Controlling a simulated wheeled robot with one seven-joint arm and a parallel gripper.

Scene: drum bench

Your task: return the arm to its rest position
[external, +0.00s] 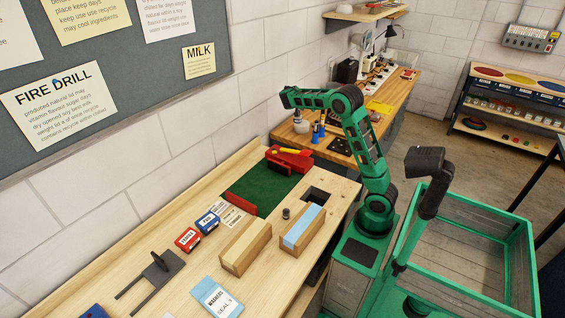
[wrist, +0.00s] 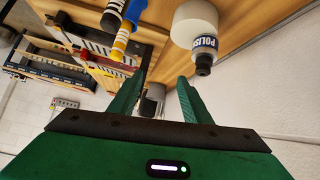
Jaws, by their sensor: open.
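My green arm (external: 362,135) rises from my base at the right end of the front bench and bends over toward the back bench. My gripper (wrist: 158,85) shows in the wrist view with its two green fingers spread apart and nothing between them. In the external view the end of the arm (external: 290,98) points left, above the back bench, and its fingers are too small to make out.
The back bench (external: 400,97) carries bottles and tools. A green-framed cart (external: 465,285) stands at right.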

